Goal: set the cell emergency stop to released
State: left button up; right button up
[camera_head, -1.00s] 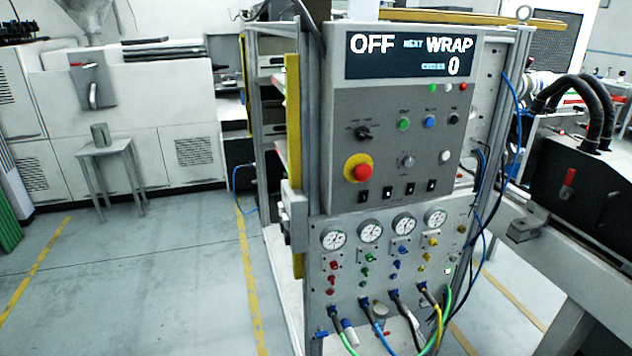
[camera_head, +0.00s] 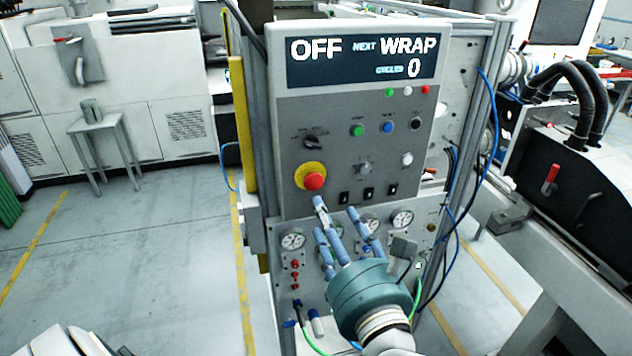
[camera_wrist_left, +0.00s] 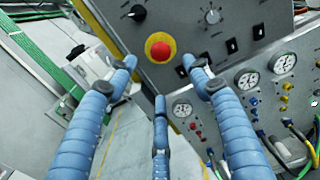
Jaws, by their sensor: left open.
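The emergency stop is a red mushroom button (camera_head: 314,181) on a round yellow plate, at the lower left of the grey control panel (camera_head: 290,120). It also shows in the left wrist view (camera_wrist_left: 160,51), near the top centre. I cannot tell whether it is pressed in or out. My left gripper (camera_head: 331,215), a teal body with three blue fingers, is in front of the panel, with its fingertips just below the button in the head view. In the left wrist view the fingers (camera_wrist_left: 160,77) are spread and empty, with the button beyond their tips. My right gripper is not in view.
The panel display (camera_head: 362,58) reads OFF, NEXT WRAP, CYCLES 0. A black rotary selector (camera_head: 313,142), coloured push buttons and black rocker switches (camera_head: 369,194) are near the stop. Gauges (camera_head: 292,240) and hoses are below. Open floor lies left of the cabinet.

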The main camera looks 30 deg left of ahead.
aim_at(314, 184)
pick_arm(q)
jog(key=p+x, duration=0.2)
jog(key=x, duration=0.7)
jog(key=shift+w+a, duration=0.25)
jog(key=shift+w, duration=0.05)
jog(key=shift+w+a, duration=0.25)
jog(key=shift+a, duration=0.05)
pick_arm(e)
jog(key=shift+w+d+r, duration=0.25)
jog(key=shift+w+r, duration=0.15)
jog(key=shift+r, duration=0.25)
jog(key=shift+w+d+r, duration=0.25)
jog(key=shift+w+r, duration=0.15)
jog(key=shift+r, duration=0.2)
pick_arm(q)
jog(key=shift+c, duration=0.2)
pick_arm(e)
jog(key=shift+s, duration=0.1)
